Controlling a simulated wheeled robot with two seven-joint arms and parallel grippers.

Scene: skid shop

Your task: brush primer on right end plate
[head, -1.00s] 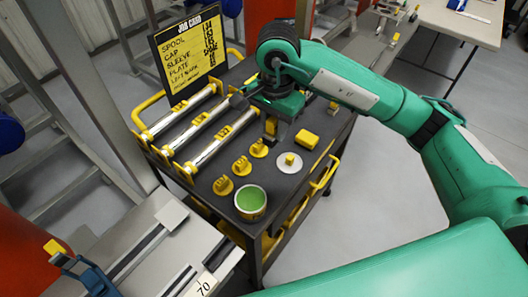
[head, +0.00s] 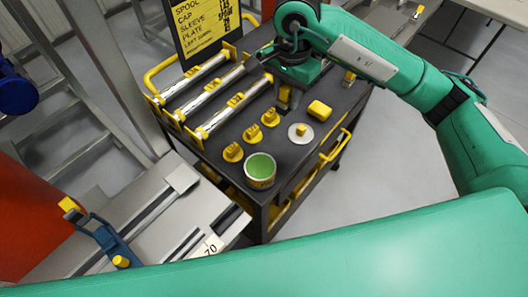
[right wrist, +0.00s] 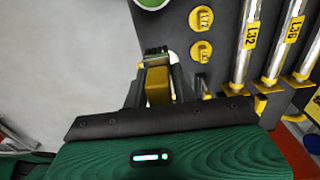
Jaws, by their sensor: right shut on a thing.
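My right gripper (head: 286,98) points down over the dark cart top, behind the yellow caps. In the right wrist view its fingers (right wrist: 158,82) are shut on a small yellow block-like thing (right wrist: 158,88). Whether this is a brush handle I cannot tell; its lower part is hidden. An open can of green primer (head: 261,170) stands at the cart's near corner; part of its rim shows in the right wrist view (right wrist: 152,4). I cannot make out which part is the right end plate. My left gripper is not in view.
The cart top (head: 225,150) also holds several yellow caps (head: 252,133), steel tubes (head: 219,112) in yellow holders, a white disc with a yellow knob (head: 301,132) and a yellow block (head: 319,110). A job card (head: 203,32) stands behind. A grey rail bench (head: 160,225) is at lower left.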

